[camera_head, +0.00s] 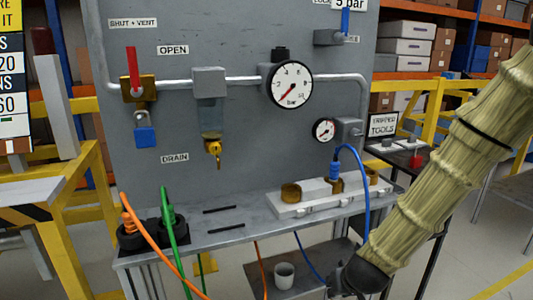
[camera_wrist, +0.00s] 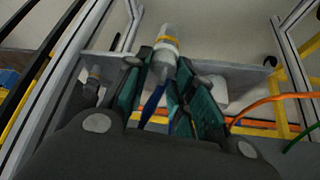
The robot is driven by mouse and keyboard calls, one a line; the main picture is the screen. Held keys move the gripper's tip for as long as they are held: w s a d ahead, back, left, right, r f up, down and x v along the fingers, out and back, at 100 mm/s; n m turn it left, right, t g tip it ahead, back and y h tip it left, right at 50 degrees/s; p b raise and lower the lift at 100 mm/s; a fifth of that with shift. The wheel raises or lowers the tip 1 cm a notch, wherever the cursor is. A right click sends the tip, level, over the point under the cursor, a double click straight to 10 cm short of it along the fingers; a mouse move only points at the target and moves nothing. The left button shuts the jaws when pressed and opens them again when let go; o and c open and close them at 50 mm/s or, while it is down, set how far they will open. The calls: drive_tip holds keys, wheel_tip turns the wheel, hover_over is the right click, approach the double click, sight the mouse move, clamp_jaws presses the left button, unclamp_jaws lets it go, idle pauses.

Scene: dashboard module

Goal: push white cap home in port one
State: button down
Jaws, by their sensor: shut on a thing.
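In the wrist view, my gripper (camera_wrist: 170,72) has its teal fingers closed around a pale, whitish cylinder (camera_wrist: 168,33) with a yellow band; I cannot tell for sure that it is the white cap. A blue strand (camera_wrist: 152,102) shows between the fingers. In the head view, my arm reaches down at the right, and its dark end is low, near the front of the shelf; the fingertips are not clear there. The white port block (camera_head: 314,204) on the shelf has several brass-coloured ports. A blue plug (camera_head: 335,170) stands in a middle one. Port numbers are not readable.
The blue hose (camera_head: 364,190) loops from the plug down past the shelf's front, close to my arm. Orange (camera_head: 150,240) and green (camera_head: 174,235) cables hang at the left. A grey cup (camera_head: 284,276) stands on a lower surface. The grey panel (camera_head: 240,130) with gauges rises behind.

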drive_tip(key=s+r+p, duration=0.1)
drive_tip(key=r+p, duration=0.5)
drive_tip(key=p, duration=0.7)
drive_tip(key=s+a+r+p, duration=0.1)
drive_tip(key=r+p, duration=0.5)
drive_tip(key=p, duration=0.7)
drive_tip(key=shift+s+a+r+m, duration=0.2)
drive_tip(key=shift+s+a+m, duration=0.1)
drive_tip(key=shift+s, duration=0.45)
